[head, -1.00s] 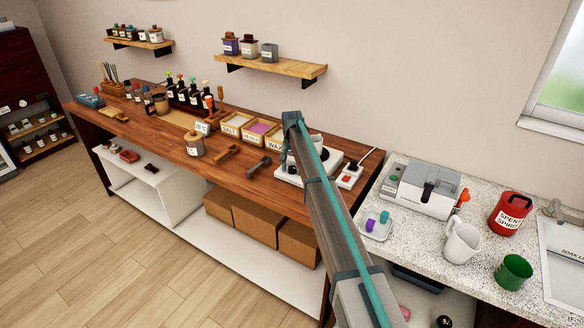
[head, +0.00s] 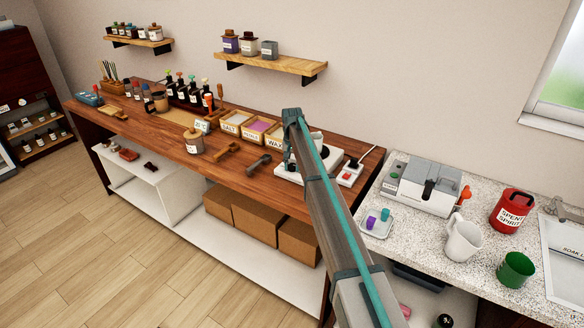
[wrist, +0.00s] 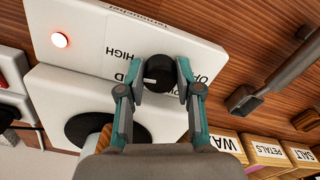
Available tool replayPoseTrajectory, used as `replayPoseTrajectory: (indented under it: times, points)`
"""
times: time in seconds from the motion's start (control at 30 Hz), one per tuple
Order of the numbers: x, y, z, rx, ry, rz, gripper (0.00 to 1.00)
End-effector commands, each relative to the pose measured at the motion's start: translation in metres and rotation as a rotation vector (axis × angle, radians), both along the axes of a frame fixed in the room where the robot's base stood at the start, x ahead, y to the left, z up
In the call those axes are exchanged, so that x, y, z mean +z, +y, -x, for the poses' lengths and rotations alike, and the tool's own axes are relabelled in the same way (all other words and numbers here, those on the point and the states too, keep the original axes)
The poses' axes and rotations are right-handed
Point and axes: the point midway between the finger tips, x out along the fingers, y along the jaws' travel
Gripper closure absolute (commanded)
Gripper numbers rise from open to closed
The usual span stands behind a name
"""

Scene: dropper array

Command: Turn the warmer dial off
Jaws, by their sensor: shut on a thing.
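The warmer (wrist: 85,95) is a white unit on the wooden bench, and it shows behind my arm in the head view (head: 283,177). Its black dial (wrist: 159,70) is on the panel, with "HIGH" to its left and a partly covered "OF…" label to its right. A red light (wrist: 59,40) glows on the panel. My gripper (wrist: 160,84) is shut on the dial, one finger on each side. In the head view my arm hides most of the gripper and the dial.
A dark round plate and a wooden handle (wrist: 92,141) lie close to my fingers. Labelled boxes of wax (wrist: 227,146), petals and salt stand to the right. A grey tool (wrist: 265,85) lies on the bench. A power strip (head: 350,172) is beside the warmer.

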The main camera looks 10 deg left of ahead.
Motion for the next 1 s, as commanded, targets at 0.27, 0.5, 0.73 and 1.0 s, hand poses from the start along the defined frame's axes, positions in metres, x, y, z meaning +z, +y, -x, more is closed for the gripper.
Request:
replayPoseTrajectory:
  times: [0.27,0.5,0.73,1.0]
  points:
    - [-0.0022,-0.0006,-0.0008,0.244,-0.001,0.000,1.00]
    - [-0.0016,-0.0012,-0.0011,0.472,-0.002,0.000,1.00]
    - [-0.0008,-0.0016,-0.0015,0.691,-0.002,0.000,1.00]
    - [-0.0009,-0.0020,-0.0020,0.947,-0.002,0.000,1.00]
